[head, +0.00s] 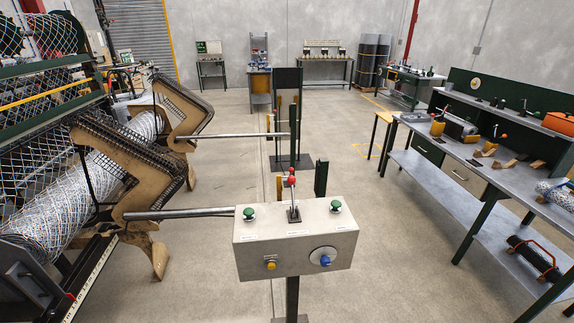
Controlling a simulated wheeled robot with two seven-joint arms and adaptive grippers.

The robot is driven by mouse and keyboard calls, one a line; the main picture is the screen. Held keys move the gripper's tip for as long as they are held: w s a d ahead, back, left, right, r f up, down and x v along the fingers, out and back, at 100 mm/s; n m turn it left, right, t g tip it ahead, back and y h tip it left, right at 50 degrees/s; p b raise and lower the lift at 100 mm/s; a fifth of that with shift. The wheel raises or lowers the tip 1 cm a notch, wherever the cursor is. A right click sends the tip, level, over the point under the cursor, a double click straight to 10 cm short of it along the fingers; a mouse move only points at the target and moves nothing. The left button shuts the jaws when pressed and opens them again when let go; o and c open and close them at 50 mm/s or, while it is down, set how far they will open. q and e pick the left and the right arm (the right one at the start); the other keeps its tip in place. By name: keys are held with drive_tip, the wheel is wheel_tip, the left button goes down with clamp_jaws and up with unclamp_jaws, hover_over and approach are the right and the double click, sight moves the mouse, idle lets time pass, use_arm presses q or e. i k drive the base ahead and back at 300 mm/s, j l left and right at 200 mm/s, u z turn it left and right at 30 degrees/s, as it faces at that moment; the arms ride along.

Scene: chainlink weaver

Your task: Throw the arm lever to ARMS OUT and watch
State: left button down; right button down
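A grey control box (295,262) stands on a post in the front middle of the head view. A lever with a red knob (291,180) rises from a dark slotted plate on its top and looks about upright. The small labels are too small to read, so I cannot tell which marked position the lever is at. Two tan machine arms (128,170) with dark toothed edges stand at the left by the wire mesh roll (75,200). Metal rods (180,213) run from them toward the middle. Neither of my grippers shows.
The box also carries green buttons (249,213), a yellow button (270,264) and a blue knob (325,260). A long workbench (440,195) with tools lines the right. A dark upright frame (287,110) stands behind the box. The floor (400,270) right of the box is clear.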

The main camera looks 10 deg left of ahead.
sight(292, 179)
drive_tip(key=i+j, duration=0.2)
drive_tip(key=i, duration=0.15)
drive_tip(key=i+j, duration=0.25)
drive_tip(key=i, duration=0.5)
drive_tip(key=k+l+u, duration=0.5)
drive_tip(key=k+l, duration=0.25)
drive_tip(key=i, duration=0.15)
